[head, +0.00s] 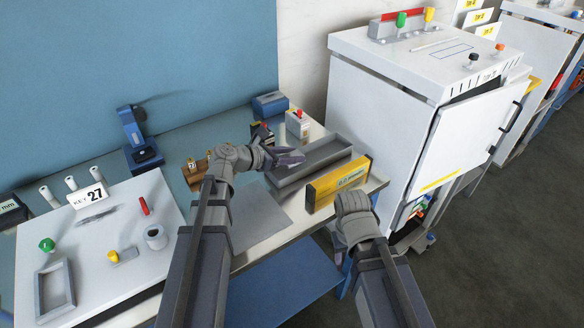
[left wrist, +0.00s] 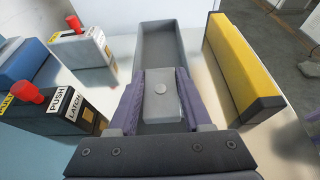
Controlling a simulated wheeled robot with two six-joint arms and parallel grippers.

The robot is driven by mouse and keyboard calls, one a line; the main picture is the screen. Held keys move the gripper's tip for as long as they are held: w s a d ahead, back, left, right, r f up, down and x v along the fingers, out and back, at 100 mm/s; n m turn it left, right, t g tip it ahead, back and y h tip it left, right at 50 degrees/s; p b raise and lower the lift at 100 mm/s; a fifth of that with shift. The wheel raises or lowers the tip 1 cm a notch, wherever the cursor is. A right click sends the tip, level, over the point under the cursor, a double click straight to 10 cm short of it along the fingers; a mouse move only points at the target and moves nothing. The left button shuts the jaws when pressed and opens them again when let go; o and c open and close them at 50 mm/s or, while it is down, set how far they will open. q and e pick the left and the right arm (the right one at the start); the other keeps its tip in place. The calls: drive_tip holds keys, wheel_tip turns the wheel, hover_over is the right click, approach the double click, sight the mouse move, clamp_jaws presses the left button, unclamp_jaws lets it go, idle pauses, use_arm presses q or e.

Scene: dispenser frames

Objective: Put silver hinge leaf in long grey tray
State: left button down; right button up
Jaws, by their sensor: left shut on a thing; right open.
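The silver hinge leaf (left wrist: 161,96), a flat pale grey plate with a round spot, is clamped between the purple fingers of my left gripper (left wrist: 160,104). In the head view my left gripper (head: 290,157) is over the left part of the long grey tray (head: 328,153), and the leaf is hard to make out there. The tray's open inside also shows beyond the leaf in the left wrist view (left wrist: 168,52). I cannot tell how high the leaf is above the tray floor. My right gripper (head: 352,204) is open near the table's front edge, its fingers mostly hidden.
A yellow box (head: 338,183) stands along the tray's near side. Red-topped dispensers (left wrist: 82,45) and a blue box (head: 270,104) are on its other side. A white cabinet (head: 385,110) with an open door stands to the right. A grey mat (head: 250,215) lies in front.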

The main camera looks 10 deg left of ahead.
sight(292, 170)
use_arm(q)
drive_tip(key=shift+f+b, duration=1.65)
drive_tip(key=shift+f, duration=0.15)
drive_tip(key=shift+f, duration=0.2)
drive_tip(key=c, duration=0.6)
unclamp_jaws()
drive_tip(key=shift+r, duration=0.2)
drive_tip(key=shift+s+a+r, duration=0.15)
drive_tip(key=shift+a+r, duration=0.05)
drive_tip(key=shift+r, duration=0.05)
drive_tip(key=p+v, duration=0.4)
drive_tip(key=v, duration=0.6)
drive_tip(key=shift+s, duration=0.1)
drive_tip(key=shift+s+a+r+p, duration=0.15)
drive_tip(key=shift+s+a+p, duration=0.15)
drive_tip(key=shift+s+a, duration=0.1)
